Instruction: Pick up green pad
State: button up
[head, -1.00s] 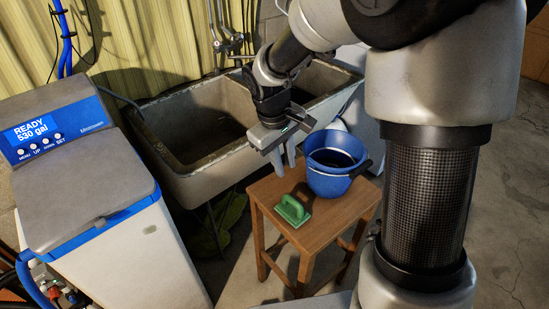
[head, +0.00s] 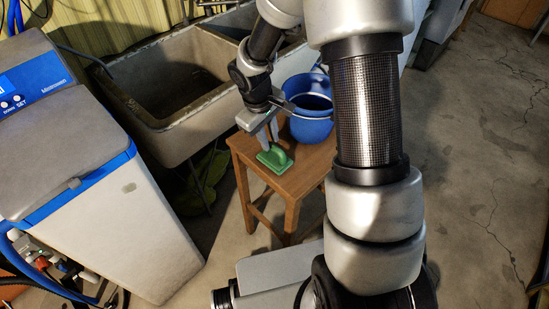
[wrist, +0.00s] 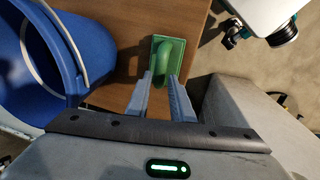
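The green pad (head: 273,158), a flat green block with a raised handle, lies on the wooden stool (head: 296,185) near its left front part. It also shows in the wrist view (wrist: 164,62), just beyond the fingertips. My gripper (head: 262,139) is above the stool, pointing down, close over the pad. In the wrist view my gripper (wrist: 161,84) has its two fingers apart, with the end of the pad's handle showing in line with the gap between them. Whether the fingers touch the pad cannot be told.
A blue bucket (head: 308,127) with a metal handle stands on the stool right behind my gripper. The concrete double sink (head: 180,125) is at the back left. The water softener (head: 110,205) stands at the left. Open floor (head: 480,200) lies to the right.

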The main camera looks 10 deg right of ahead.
aim_at(271, 143)
jog(key=f, duration=0.4)
jog(key=shift+w+d+f+b, duration=0.1)
jog(key=shift+w+d+b, duration=0.2)
jog(key=shift+w+b, duration=0.1)
grip_shut()
notch_tip(271, 143, up, 10)
jog(key=shift+r+p, duration=0.1)
jog(key=shift+p, duration=1.05)
